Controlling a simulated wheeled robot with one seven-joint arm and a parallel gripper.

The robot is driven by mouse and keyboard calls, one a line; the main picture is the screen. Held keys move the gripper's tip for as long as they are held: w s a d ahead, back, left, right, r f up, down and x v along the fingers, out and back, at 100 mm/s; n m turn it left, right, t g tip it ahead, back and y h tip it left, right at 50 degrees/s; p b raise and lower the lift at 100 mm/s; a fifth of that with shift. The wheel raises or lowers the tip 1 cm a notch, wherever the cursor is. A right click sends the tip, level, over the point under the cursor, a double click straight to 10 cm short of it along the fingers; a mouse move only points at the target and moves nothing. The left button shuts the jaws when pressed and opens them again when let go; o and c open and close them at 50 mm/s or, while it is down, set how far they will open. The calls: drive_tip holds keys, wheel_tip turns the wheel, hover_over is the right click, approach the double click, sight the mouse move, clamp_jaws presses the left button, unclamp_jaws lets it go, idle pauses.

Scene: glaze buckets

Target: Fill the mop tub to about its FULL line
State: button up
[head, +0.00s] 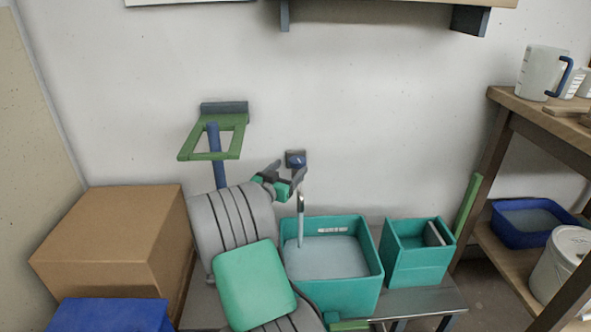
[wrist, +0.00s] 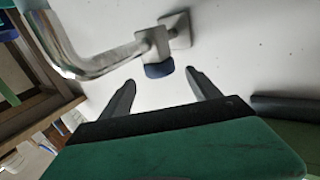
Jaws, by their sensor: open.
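The mop tub (head: 363,290) is a teal rectangular tub below the tap, holding grey-blue water (head: 330,262). A small white marking (head: 332,230) shows on its inner back wall, above the water surface. The wall tap has a chrome spout (head: 300,203) over the tub, and a thin pale stream appears to run from it into the water. My gripper (head: 290,171) is open beside the tap's blue knob (head: 297,160). In the wrist view, the knob (wrist: 159,70) appears between and just beyond my open fingertips (wrist: 160,79), with nothing held.
A smaller teal bin (head: 418,268) stands right of the tub. A wooden shelf unit (head: 545,108) at right holds a jug (head: 540,72) and a blue basin (head: 530,240).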

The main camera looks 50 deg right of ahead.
sight(294, 164)
drive_tip(key=d, duration=0.2)
drive_tip(key=w+d, duration=0.1)
drive_tip(key=d, duration=0.1)
drive_tip(key=shift+d+b, duration=0.35)
drive_tip(key=shift+b, duration=0.05)
drive_tip(key=shift+c, duration=0.4)
drive_tip(key=c, duration=1.3)
